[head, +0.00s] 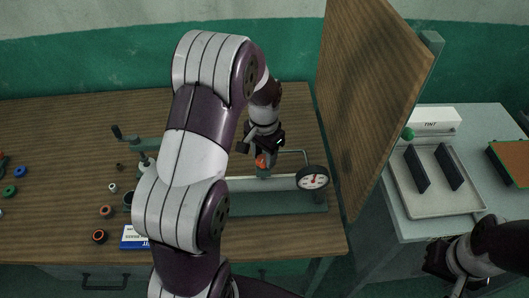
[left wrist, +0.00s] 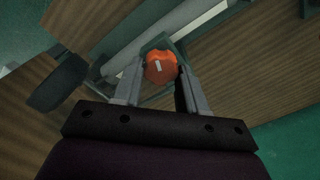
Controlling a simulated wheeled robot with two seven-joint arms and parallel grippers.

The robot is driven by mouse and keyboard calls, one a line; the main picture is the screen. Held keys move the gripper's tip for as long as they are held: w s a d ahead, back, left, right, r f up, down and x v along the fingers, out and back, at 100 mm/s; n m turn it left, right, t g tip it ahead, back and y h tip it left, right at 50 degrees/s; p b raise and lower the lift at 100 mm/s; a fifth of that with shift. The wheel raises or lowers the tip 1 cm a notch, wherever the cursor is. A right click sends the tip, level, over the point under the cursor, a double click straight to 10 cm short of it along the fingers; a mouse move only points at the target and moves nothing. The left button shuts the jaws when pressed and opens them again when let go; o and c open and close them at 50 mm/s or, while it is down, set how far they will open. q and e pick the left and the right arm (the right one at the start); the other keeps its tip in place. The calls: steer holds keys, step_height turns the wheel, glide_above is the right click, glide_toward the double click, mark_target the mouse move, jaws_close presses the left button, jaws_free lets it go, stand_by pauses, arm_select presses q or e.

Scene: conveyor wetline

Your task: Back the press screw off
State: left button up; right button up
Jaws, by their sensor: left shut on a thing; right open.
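The press screw's orange knob (left wrist: 160,67) sits between the fingers of my left gripper (left wrist: 158,88) in the left wrist view, with a pale mark on its face. In the head view the knob (head: 262,161) shows just under my left gripper (head: 262,150), on a green press frame (head: 275,200) on the wooden bench. The left gripper is shut on the knob from above. My left arm hides much of the press. My right gripper (head: 442,262) is at the lower right, open, away from the press.
A dial gauge (head: 313,178) stands at the press's right end. A wooden panel (head: 370,90) rises between the bench and a side table holding a tray (head: 437,190) with two dark blocks and a white box (head: 433,120). Several coloured rings (head: 100,236) lie at the bench's left.

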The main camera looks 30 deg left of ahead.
arm_select(q)
steer(key=n+p, duration=0.1)
steer(key=n, duration=0.4)
steer(key=shift+a, duration=0.1)
steer(key=n, duration=0.6)
steer(key=shift+s+p, duration=0.1)
steer(key=shift+p, duration=0.3)
steer(key=n, duration=0.5)
steer(key=shift+s+a+p, duration=0.1)
steer(key=shift+p, duration=0.25)
steer(key=n, duration=0.6)
steer(key=shift+s, duration=0.1)
steer(key=o, duration=0.9)
steer(key=shift+o, duration=0.8)
